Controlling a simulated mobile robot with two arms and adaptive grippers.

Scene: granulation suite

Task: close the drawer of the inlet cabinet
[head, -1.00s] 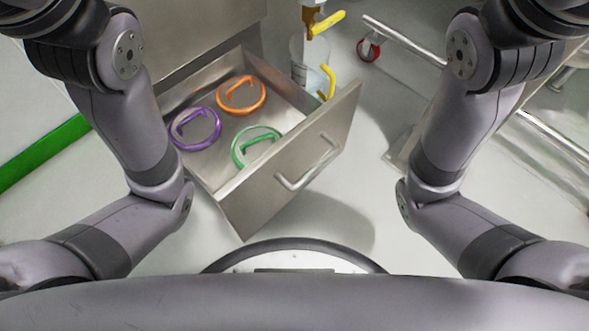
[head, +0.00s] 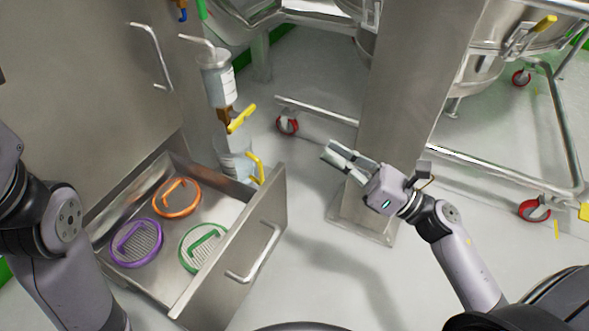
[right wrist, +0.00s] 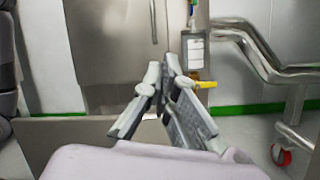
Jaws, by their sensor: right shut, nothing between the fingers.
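The inlet cabinet (head: 85,80) stands at the left of the head view. Its drawer (head: 262,232) is pulled well out at the bottom, with a bar handle (head: 256,256) on the front panel. Three ringed items lie inside: orange (head: 177,198), purple (head: 136,243) and green (head: 203,248). My right gripper (head: 341,156) is shut and empty, in the air to the right of the drawer and apart from it. In the right wrist view its fingers (right wrist: 166,72) meet at the tips, with the cabinet (right wrist: 115,50) beyond. Only my left arm shows; its gripper is out of view.
A canister with a yellow valve (head: 217,78) hangs beside the cabinet, behind the drawer. A steel column (head: 400,100) on a floor plate stands behind my right gripper. Wheeled steel frames (head: 560,120) are at the right. Floor (head: 310,225) in front of the drawer is clear.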

